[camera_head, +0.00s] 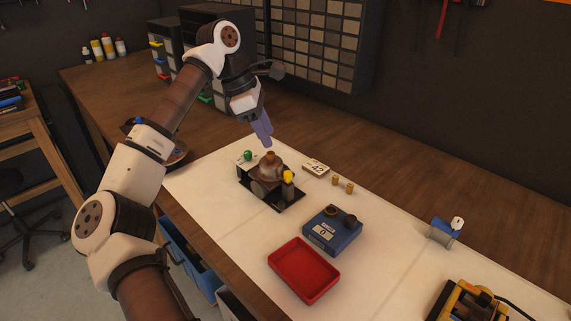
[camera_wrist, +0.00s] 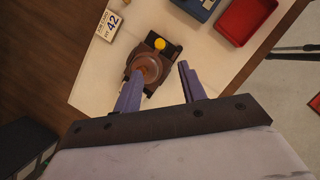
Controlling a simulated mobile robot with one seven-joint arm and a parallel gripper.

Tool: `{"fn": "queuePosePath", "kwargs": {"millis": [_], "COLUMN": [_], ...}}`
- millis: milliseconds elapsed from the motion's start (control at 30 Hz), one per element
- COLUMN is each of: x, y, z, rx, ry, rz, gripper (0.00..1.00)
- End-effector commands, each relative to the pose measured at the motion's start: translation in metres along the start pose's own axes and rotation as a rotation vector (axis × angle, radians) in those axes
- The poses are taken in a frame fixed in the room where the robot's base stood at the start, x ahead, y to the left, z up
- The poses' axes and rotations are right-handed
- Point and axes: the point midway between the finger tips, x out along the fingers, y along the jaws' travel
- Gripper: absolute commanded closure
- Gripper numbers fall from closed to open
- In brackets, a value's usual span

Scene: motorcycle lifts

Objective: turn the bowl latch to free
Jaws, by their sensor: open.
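A dark fixture (camera_head: 291,200) with a round brown bowl-like part (camera_head: 270,168) stands on the pale mat. A yellow knob (camera_head: 288,176) stands up at its front right; I cannot tell for sure whether this is the bowl latch or how it is turned. In the wrist view the brown part (camera_wrist: 148,68) and the yellow knob (camera_wrist: 160,44) lie beyond my fingertips. My gripper (camera_head: 265,141) is above the fixture, apart from it, pointing down. In the wrist view my gripper (camera_wrist: 159,71) is open, with nothing between its two purple fingers.
Two small brass pieces (camera_head: 342,185), a blue box (camera_head: 331,232) and a red tray (camera_head: 303,270) stand farther right.

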Motion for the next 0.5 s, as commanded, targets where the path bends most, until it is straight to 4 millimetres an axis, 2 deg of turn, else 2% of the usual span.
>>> {"fn": "queuePosePath", "kwargs": {"millis": [300,500], "x": [0.066,0.099], "y": [-0.001,-0.001], "z": [0.003,0.002], "rx": [0.001,-0.001], "ry": [-0.006,-0.006], "rz": [-0.003,-0.002], "gripper": [0.59,0.59]}}
